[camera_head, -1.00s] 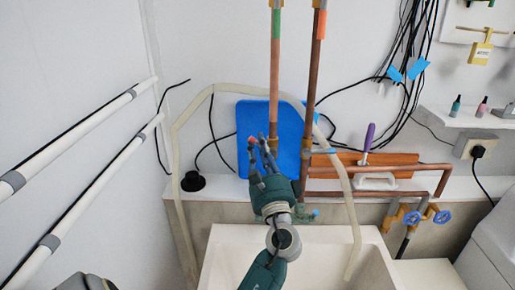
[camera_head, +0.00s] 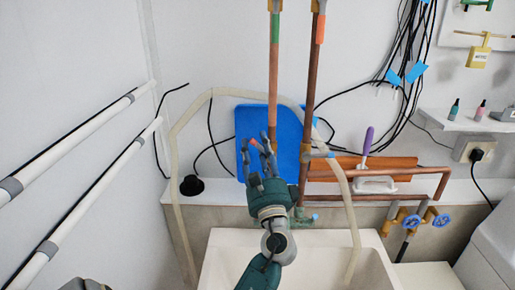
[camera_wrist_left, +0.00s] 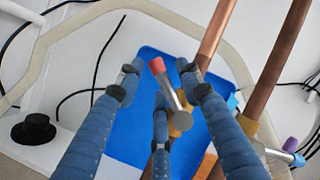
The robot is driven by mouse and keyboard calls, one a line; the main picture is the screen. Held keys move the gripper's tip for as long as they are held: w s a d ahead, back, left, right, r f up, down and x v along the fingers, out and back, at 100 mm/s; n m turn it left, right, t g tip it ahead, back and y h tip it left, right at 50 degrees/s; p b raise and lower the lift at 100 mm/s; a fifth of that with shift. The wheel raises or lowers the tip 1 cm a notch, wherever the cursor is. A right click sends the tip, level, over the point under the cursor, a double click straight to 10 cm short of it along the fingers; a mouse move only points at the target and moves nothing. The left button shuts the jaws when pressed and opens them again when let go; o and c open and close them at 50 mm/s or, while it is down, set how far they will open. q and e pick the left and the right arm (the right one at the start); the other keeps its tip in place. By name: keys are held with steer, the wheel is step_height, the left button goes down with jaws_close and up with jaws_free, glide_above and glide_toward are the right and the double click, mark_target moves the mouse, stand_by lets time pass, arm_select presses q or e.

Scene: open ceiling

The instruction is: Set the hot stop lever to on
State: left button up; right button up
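The hot stop lever is a short metal handle with a red tip (camera_wrist_left: 157,66), on a brass valve at the left copper pipe (camera_head: 273,90). In the head view its red tip (camera_head: 253,143) shows small among my fingertips. My left gripper (camera_wrist_left: 158,85) is open, with blue fingers spread around the lever. The red tip lies between the two outer fingers, and a third finger is below it. I see no finger clearly pressing on the lever. My left gripper (camera_head: 258,145) partly hides the valve in the head view. My right gripper is not in view.
A second copper pipe (camera_head: 310,90) stands close to the right, with a blue-tipped lever (camera_wrist_left: 297,160). A blue board (camera_head: 245,125) leans behind. A pale hose (camera_head: 175,190) arches around the area. A white sink (camera_head: 325,245) is below, and blue-handled valves (camera_head: 442,220) are at right.

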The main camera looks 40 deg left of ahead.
arm_select(q)
steer(key=v, duration=1.2)
